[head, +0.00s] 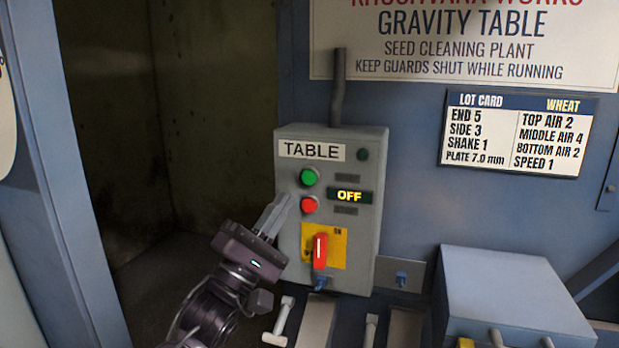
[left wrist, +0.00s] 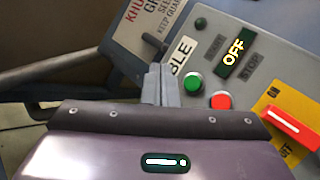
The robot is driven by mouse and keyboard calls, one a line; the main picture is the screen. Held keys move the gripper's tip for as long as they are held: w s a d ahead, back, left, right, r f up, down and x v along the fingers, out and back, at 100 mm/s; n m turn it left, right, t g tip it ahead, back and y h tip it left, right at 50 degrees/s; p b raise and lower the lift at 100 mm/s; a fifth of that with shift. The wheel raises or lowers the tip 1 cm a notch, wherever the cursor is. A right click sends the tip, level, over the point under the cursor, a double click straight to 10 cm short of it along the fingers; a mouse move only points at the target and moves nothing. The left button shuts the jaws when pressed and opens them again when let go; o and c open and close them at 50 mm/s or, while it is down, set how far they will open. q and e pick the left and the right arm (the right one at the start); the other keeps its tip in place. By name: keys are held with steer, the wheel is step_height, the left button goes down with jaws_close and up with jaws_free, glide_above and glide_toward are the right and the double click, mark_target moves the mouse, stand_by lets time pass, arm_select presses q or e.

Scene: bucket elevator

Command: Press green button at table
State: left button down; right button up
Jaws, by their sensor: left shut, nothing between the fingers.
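The grey control box labelled TABLE (head: 355,225) is mounted on the blue panel in the head view. Its green button (head: 309,177) sits under the label, above the red button (head: 309,205). A display beside them reads OFF (head: 349,196). My left gripper (head: 284,203) is shut and empty, its fingertips at the box's left side, left of the two buttons. In the left wrist view the green button (left wrist: 193,82) lies to the right of the closed fingers (left wrist: 160,72), apart from them in the picture. I cannot tell the depth gap. My right gripper is not in view.
A red rotary switch (head: 320,250) on a yellow plate sits below the buttons. Several levers (head: 280,322) stick out under the box. A blue-grey box (head: 510,295) is at lower right. An open dark recess (head: 170,130) lies left of the control box.

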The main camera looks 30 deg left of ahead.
mark_target(309, 178)
arm_select(q)
steer(key=shift+w+a, duration=0.35)
steer(key=shift+w, duration=1.1)
steer(key=shift+w+a, duration=0.35)
steer(key=shift+w, duration=1.1)
steer(key=shift+w+a, duration=0.35)
steer(key=shift+w, duration=1.1)
steer(key=shift+y, duration=0.3)
steer(key=shift+w+p, duration=0.15)
steer(key=shift+p, duration=0.25)
steer(key=shift+w+a, duration=0.1)
steer(key=shift+w, duration=0.15)
